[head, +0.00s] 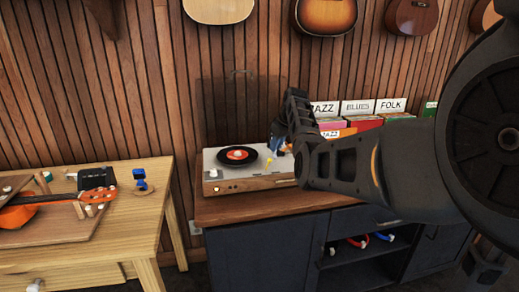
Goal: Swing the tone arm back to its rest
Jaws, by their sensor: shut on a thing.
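The turntable (225,178) stands on the dark cabinet, its smoky lid (228,100) raised against the wall. A black record with a red-orange label (237,154) lies on its platter. My gripper (274,148) is at the right side of the deck, just right of the record, its fingers pointing down. It is shut on the tone arm, which is too small and too covered by the fingers to make out clearly. The arm's rest is not distinguishable; my gripper and forearm cover the right end of the turntable.
Record bins with JAZZ, BLUES and FOLK cards (357,107) stand right of the turntable, partly behind my arm. The wooden cabinet top (222,211) is bare in front. Several instruments hang above.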

